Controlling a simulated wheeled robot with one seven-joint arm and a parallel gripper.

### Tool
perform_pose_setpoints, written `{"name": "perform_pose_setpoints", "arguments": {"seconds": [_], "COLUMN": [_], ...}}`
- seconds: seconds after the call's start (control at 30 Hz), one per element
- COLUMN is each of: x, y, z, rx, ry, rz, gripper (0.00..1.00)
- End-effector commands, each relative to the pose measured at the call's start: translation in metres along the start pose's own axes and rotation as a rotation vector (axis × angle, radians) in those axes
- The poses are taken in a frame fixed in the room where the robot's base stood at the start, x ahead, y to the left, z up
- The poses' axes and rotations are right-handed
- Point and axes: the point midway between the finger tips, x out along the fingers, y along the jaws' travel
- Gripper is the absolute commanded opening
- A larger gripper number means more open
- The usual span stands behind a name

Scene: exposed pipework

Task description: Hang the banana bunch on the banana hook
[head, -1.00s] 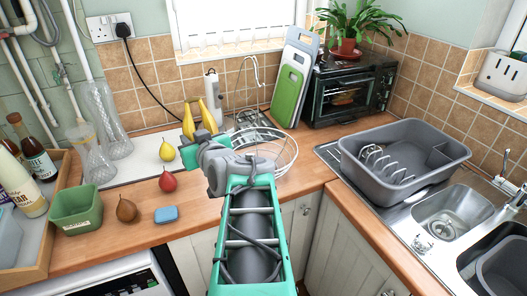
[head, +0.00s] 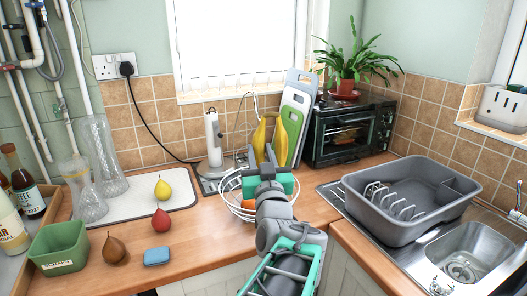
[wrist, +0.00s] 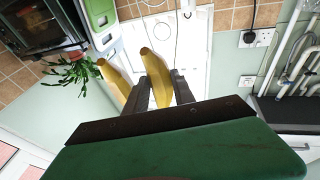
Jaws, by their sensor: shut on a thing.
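My gripper (head: 268,165) is shut on the yellow banana bunch (head: 261,139) and holds it upright above the wire basket. In the wrist view two bananas (wrist: 157,78) stick out beyond the dark fingers. The banana hook (head: 239,122) is a thin bent wire rising behind the basket. In the head view its curved top lies just left of and above the banana tips. The bunch overlaps part of the wire, and I cannot tell whether they touch. The bunch's lower end is hidden by my gripper.
The wire basket (head: 229,204) below holds something orange. A paper towel holder (head: 213,140) stands left of the hook. Chopping boards (head: 297,110) and a black oven (head: 350,133) stand to the right.

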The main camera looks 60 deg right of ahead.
Motion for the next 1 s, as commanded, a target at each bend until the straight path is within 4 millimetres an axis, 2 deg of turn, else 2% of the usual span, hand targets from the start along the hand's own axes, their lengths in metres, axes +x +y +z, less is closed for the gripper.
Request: {"name": "perform_pose_setpoints", "arguments": {"seconds": [0.77,1.0], "x": [0.051,0.058], "y": [-0.015,-0.019], "z": [0.015,0.032], "rx": [0.0,-0.001], "ry": [-0.001,0.003], "rz": [-0.002,-0.002], "gripper": [0.0,0.0]}}
